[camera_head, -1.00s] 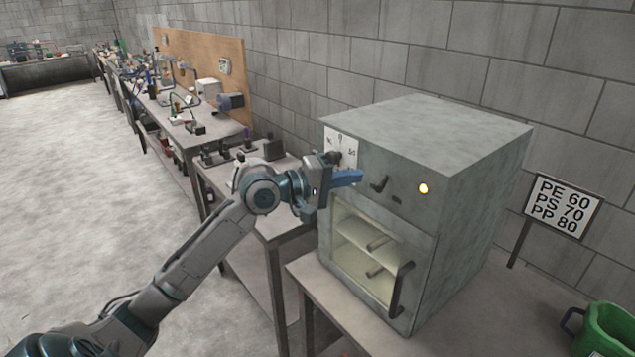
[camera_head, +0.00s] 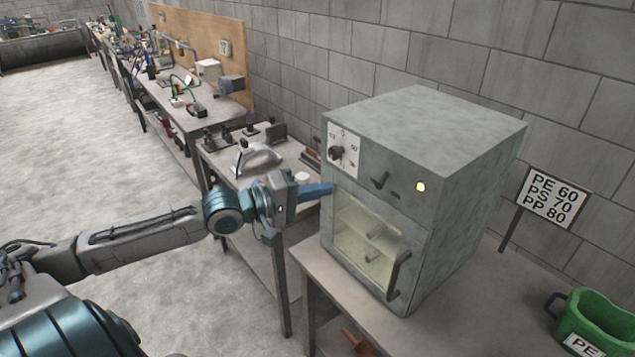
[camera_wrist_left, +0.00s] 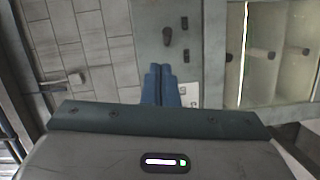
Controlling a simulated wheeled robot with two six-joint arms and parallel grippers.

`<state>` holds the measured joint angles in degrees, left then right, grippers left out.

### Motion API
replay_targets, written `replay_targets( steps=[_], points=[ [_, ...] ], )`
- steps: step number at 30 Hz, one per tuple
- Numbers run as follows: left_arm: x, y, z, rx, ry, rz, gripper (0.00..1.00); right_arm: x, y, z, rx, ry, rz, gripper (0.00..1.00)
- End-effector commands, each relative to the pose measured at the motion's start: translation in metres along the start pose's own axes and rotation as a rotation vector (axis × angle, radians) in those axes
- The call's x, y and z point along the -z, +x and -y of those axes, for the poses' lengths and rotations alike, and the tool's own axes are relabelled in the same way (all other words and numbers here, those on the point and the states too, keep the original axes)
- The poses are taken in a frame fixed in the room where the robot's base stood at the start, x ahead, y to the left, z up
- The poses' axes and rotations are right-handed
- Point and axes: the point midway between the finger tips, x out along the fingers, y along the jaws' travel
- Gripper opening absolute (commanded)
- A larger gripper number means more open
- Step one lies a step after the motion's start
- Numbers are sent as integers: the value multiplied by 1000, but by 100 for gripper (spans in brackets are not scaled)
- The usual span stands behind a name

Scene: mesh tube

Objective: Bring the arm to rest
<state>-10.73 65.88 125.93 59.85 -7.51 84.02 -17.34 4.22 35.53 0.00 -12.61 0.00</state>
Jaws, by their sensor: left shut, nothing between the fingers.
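My left gripper (camera_head: 318,190) is in front of the left side of the grey oven (camera_head: 425,120), just below its dial plate. Its blue fingers are shut with nothing between them. In the left wrist view the shut fingers (camera_wrist_left: 161,85) point toward the oven front (camera_wrist_left: 185,20). I cannot tell from the head view whether the fingertips touch the oven. The dial (camera_head: 337,153) on its white plate now shows clear of the gripper. The oven's lamp (camera_head: 420,187) glows, and two tubes show behind its window (camera_head: 365,240). My right gripper is not in view.
The oven stands on a table (camera_head: 330,285). A sign (camera_head: 553,197) listing PE 60, PS 70 and PP 80 stands to its right, by a green container (camera_head: 597,315). Another bench (camera_head: 230,160) with tools lies behind my left arm. The floor at left is open.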

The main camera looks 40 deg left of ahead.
Motion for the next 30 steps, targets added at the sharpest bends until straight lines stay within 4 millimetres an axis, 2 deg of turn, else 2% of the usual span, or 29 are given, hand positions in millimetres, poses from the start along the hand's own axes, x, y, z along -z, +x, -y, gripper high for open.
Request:
replay_targets(
  steps=[4,23,26,29,30],
  points=[
    [-3,-4,-1,0,2,6,0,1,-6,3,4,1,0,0],
    [-3,-4,1,-1,2,4,0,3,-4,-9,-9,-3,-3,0],
    [8,-4,19,12,23,-27,0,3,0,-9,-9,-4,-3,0],
    [33,-6,62,50,81,-100,0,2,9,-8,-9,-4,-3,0],
    [46,-8,87,75,112,-137,0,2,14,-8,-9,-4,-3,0]
  ],
)
